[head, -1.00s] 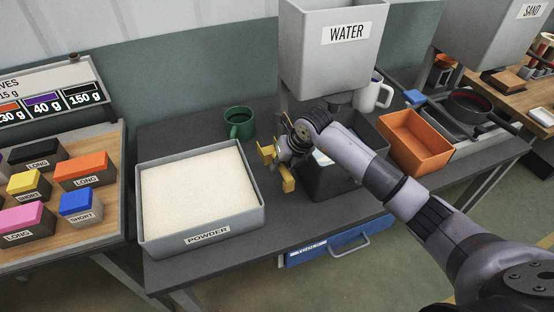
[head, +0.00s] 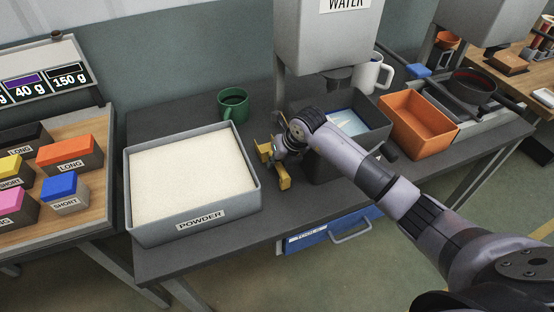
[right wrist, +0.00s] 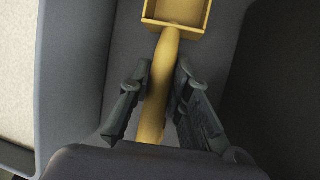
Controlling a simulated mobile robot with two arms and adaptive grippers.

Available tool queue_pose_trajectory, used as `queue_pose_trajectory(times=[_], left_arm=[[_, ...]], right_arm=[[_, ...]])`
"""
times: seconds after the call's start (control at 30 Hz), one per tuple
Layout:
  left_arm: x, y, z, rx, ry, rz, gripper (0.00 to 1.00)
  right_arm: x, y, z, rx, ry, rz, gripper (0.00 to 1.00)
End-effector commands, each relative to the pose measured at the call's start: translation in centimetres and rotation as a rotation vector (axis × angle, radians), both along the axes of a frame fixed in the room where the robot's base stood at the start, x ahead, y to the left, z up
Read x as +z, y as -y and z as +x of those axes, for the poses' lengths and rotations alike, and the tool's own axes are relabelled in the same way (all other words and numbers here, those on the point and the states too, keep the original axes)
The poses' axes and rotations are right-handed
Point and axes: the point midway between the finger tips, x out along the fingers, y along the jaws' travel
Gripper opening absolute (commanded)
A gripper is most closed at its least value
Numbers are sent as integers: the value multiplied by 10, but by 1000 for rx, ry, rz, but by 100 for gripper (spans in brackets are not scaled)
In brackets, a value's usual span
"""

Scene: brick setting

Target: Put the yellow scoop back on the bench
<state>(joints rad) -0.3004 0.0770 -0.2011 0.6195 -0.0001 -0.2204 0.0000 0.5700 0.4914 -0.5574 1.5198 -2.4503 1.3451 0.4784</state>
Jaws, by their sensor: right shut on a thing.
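The yellow scoop (head: 284,183) is in my right gripper (head: 276,165), between the powder tray and a dark bin. In the right wrist view, the scoop's handle (right wrist: 158,90) runs between the two fingers (right wrist: 152,100), which are shut on it. The square scoop head is at the top of that view, over dark grey surface. The bench (head: 166,135) is dark grey. I cannot tell whether the scoop touches the bench top. My left gripper is not in view.
The powder tray (head: 253,200) is close left of my right gripper. A green mug (head: 233,106) stands behind. A dark bin (head: 385,128), an orange bin (head: 418,125) and a white mug (head: 372,75) are to the right. The grey water hopper (head: 325,45) hangs above. Free bench lies behind the tray.

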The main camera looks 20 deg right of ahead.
Motion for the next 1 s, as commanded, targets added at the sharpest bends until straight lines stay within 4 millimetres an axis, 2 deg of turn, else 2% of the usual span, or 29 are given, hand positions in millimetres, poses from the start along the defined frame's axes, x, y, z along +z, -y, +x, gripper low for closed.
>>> queue_pose_trajectory(times=[0.87, 0.9, 1.0], left_arm=[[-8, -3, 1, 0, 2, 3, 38], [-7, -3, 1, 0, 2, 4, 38], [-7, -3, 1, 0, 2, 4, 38]], right_arm=[[-10, 0, 0, 0, 0, 0, 0], [-9, 0, 0, 0, 0, 0, 20], [-9, 0, 0, 0, 0, 0, 27]])
